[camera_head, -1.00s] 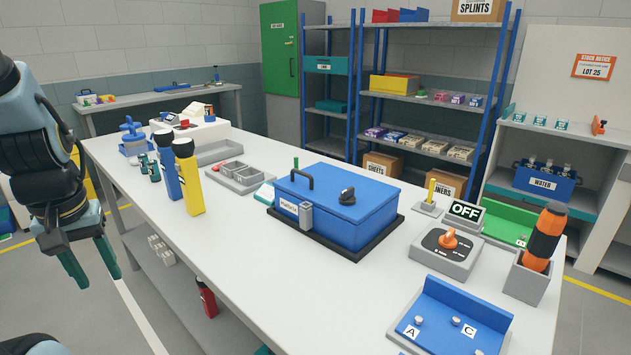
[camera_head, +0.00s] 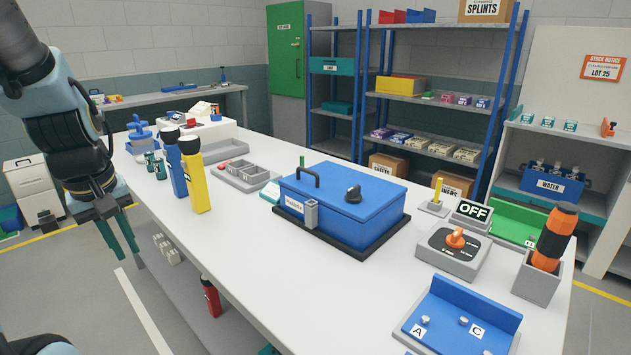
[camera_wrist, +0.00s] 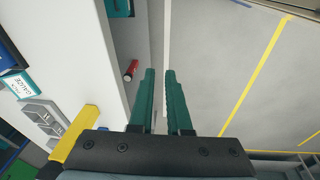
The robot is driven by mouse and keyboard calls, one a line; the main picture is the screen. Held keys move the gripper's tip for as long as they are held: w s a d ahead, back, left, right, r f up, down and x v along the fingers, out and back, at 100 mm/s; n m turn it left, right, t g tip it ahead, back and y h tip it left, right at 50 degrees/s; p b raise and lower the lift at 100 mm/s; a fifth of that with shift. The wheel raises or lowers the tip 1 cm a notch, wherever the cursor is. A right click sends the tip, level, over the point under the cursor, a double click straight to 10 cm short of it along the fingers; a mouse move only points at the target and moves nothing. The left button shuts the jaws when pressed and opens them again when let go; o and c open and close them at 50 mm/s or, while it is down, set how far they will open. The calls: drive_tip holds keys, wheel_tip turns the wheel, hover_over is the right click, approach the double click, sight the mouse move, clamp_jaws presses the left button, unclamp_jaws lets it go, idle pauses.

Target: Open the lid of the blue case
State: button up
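The blue case (camera_head: 356,224) stands on the white table on a black base, with its lid (camera_head: 335,193) down. A grey latch (camera_head: 311,214) sits on the front face beside a small white label. My gripper (camera_head: 126,250) hangs left of the table, well away from the case, fingers pointing down. In the wrist view its teal fingers (camera_wrist: 160,78) are apart with a narrow, empty gap.
Yellow (camera_head: 196,182) and blue (camera_head: 174,170) bottles stand near the table's left edge, between my gripper and the case. A grey dial box (camera_head: 452,254) and a blue panel (camera_head: 460,312) lie to the case's right. The table in front of the case is clear.

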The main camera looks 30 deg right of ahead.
drive_tip(key=w+d+n, duration=0.1)
drive_tip(key=d, duration=0.1)
drive_tip(key=w+d+n+b, duration=0.1)
drive_tip(key=w+d+n, duration=0.1)
drive_tip(key=d, duration=0.1)
drive_tip(key=w+d+n+h+b, duration=0.1)
drive_tip(key=d, duration=0.1)
drive_tip(key=shift+w+d+r+n, duration=0.25)
drive_tip(key=shift+w+d+n, duration=0.05)
drive_tip(key=shift+d, duration=0.05)
clamp_jaws()
drive_tip(key=n+h+b, duration=0.5)
drive_tip(key=n, duration=0.9)
approach(308, 183)
drive_tip(key=x, duration=0.5)
drive_tip(key=shift+f+p, duration=0.25)
drive_tip(key=shift+p, duration=0.05)
drive_tip(key=shift+r, duration=0.1)
